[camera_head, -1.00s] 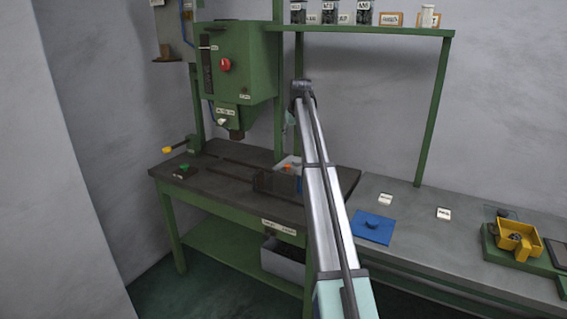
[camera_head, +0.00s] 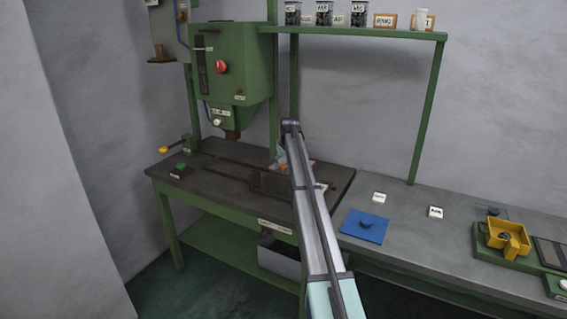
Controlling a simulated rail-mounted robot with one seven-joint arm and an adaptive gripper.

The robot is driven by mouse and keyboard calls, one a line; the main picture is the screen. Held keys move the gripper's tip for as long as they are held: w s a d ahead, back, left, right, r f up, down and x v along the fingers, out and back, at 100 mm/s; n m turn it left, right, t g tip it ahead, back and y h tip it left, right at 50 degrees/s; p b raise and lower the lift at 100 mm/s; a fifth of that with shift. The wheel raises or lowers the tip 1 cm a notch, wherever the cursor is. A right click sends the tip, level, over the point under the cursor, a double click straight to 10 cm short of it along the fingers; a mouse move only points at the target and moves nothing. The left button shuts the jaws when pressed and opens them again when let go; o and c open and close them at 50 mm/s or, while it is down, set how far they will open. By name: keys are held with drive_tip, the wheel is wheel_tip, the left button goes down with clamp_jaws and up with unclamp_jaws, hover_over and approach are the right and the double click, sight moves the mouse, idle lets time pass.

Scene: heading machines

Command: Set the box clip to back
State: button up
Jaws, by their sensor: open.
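My arm rises from the bottom of the picture to a joint above the box. A pale part of it hangs down behind that joint, just over the box area. My gripper's fingers are hidden.
The green press head (camera_head: 232,75) overhangs the table. A green button (camera_head: 181,166) is at the table's left front. A blue plate (camera_head: 365,226), white labels and a yellow tray (camera_head: 508,238) lie on the grey bench (camera_head: 415,215). A shelf (camera_head: 360,33) with jars runs above.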

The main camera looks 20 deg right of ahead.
drive_tip(key=shift+w+f, duration=0.1)
drive_tip(key=shift+f, duration=0.25)
clamp_jaws()
drive_tip(key=shift+s+a+b, duration=0.35)
drive_tip(key=shift+s+a, duration=0.9)
drive_tip(key=shift+a, duration=0.3)
unclamp_jaws()
drive_tip(key=v, duration=1.2)
